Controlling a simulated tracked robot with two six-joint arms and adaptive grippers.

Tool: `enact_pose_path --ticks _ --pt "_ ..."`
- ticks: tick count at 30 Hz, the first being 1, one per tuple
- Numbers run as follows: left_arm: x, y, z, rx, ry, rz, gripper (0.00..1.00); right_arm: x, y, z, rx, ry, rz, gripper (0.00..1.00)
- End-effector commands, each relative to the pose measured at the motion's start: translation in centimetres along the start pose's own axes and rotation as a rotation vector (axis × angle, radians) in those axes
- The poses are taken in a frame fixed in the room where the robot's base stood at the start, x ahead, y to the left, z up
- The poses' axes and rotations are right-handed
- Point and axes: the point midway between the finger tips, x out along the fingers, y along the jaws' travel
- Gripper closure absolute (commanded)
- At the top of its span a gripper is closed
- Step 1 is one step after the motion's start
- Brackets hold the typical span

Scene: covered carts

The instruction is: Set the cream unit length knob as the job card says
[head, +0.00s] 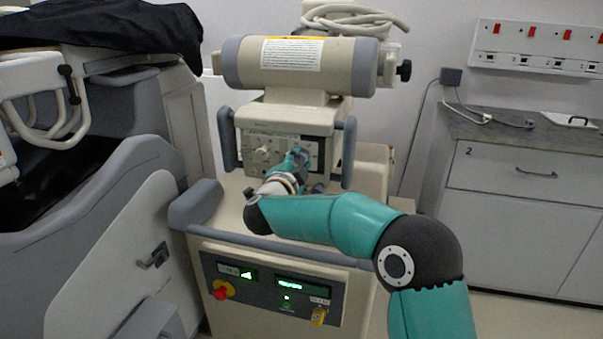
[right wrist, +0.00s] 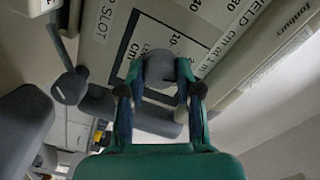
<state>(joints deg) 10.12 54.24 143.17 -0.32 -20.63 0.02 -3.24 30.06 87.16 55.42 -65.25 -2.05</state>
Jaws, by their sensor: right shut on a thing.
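The cream unit (head: 258,196) stands in the middle of the head view, with a pale control panel (head: 248,146) on its upper front. My right gripper (head: 298,161) is at the right part of this panel, its fingers partly hidden by its own arm. In the right wrist view, my right gripper (right wrist: 160,92) is shut on a grey knob (right wrist: 159,67), one finger on each side. Printed scales with numbers and "cm" show around the knob; its pointer and exact setting cannot be read. A white label (head: 291,54) on the unit's cylinder is too small to read. My left gripper is out of view.
Beside the panel are grey handles (head: 349,153). Below is a lower console (head: 272,290) with a red button (head: 220,292), green displays and a yellow key-like part (head: 319,315). A grey-white machine under black cloth (head: 120,28) stands left, a counter (head: 540,133) right.

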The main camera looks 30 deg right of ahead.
Motion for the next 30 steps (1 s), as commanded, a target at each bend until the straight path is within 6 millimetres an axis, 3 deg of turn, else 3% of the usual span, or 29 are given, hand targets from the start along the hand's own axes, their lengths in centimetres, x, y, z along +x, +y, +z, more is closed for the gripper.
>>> enact_pose_path --ticks 1,15,30 --pt "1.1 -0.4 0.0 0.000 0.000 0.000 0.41 -0.3 1.0 0.8 0.043 -0.007 0.010 1.00" --pt "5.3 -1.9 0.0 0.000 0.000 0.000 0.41 -0.2 1.0 0.9 0.479 -0.007 0.013 1.00" --pt "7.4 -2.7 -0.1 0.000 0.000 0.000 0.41 -0.2 0.8 0.8 0.744 -0.005 0.015 1.00"
